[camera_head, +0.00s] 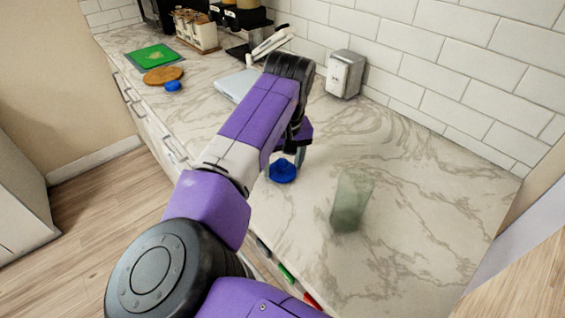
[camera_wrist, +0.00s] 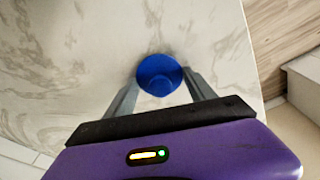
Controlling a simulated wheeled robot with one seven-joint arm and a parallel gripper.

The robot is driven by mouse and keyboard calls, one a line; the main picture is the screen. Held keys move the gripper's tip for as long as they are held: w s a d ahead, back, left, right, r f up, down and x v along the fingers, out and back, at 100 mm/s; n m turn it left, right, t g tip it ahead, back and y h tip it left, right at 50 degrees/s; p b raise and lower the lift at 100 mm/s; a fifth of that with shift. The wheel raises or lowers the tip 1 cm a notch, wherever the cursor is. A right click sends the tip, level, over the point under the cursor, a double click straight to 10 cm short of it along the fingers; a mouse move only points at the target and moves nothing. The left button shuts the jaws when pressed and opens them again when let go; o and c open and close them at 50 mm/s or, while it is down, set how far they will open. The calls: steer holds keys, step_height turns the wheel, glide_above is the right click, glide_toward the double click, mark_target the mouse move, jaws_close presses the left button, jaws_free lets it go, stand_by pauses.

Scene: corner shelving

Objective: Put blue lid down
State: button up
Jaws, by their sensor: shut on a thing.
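A round blue lid (camera_wrist: 159,74) is between my gripper's two grey fingers in the wrist view. My gripper (camera_wrist: 160,88) is shut on it. In the head view the lid (camera_head: 283,171) shows below my gripper (camera_head: 287,160), over the front part of the marble counter (camera_head: 420,240). I cannot tell whether the lid touches the counter. Another small blue object (camera_head: 173,86) lies on the counter at the far left, next to a round wooden board.
A greenish translucent cup (camera_head: 351,200) stands on the counter to the right of the lid. A metal dispenser (camera_head: 345,74) stands by the tiled wall. A green board (camera_head: 151,57), a wooden board (camera_head: 163,75) and a jar rack (camera_head: 196,32) are at the back left. The right counter is mostly clear.

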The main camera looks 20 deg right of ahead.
mark_target(285, 175)
steer(key=shift+f, duration=0.1)
steer(key=o, duration=1.3)
steer(key=r, duration=0.4)
steer(key=s+r, duration=0.1)
steer(key=r, duration=0.7)
steer(key=shift+s, duration=0.4)
